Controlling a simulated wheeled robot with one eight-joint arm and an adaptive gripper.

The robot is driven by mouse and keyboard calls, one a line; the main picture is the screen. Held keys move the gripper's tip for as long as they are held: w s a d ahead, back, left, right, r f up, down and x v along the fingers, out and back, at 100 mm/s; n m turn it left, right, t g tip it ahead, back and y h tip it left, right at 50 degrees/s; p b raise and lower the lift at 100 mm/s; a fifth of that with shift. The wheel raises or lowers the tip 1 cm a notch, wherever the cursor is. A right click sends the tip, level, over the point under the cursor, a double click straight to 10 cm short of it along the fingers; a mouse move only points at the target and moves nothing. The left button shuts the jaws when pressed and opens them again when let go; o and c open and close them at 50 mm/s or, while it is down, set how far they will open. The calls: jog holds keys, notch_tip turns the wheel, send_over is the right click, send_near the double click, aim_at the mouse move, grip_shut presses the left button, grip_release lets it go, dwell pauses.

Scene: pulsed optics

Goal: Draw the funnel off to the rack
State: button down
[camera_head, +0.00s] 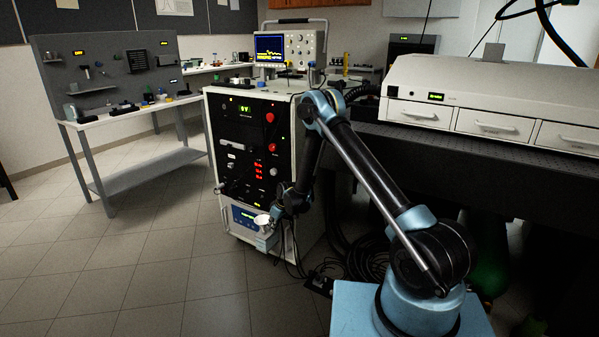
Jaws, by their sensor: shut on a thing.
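The funnel (261,219) looks like a small pale cup-shaped piece low in front of the cabinet. My gripper (273,217) is shut on it, at the end of my arm, which reaches down in front of the cabinet's right edge. The fingers are small and dark here, so the exact grip is hard to see. A pale block-like thing (266,241) shows just below the funnel; I cannot tell whether they touch. The tall white-framed rack cabinet (225,135) has a black front with red knobs and lit displays.
An oscilloscope (284,50) stands on the cabinet. A workbench with a pegboard (105,70) is at the left. A dark optical table (440,150) with a white drawered housing (480,90) is at the right. Cables (360,262) lie on the floor. The tiled floor at left is clear.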

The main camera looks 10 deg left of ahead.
jog(key=shift+w+a+r, duration=0.1)
jog(key=shift+a+r, duration=0.05)
jog(key=shift+a, duration=0.1)
jog(key=shift+r, duration=0.5)
jog(key=shift+r, duration=2.45)
jog(key=shift+d, duration=0.1)
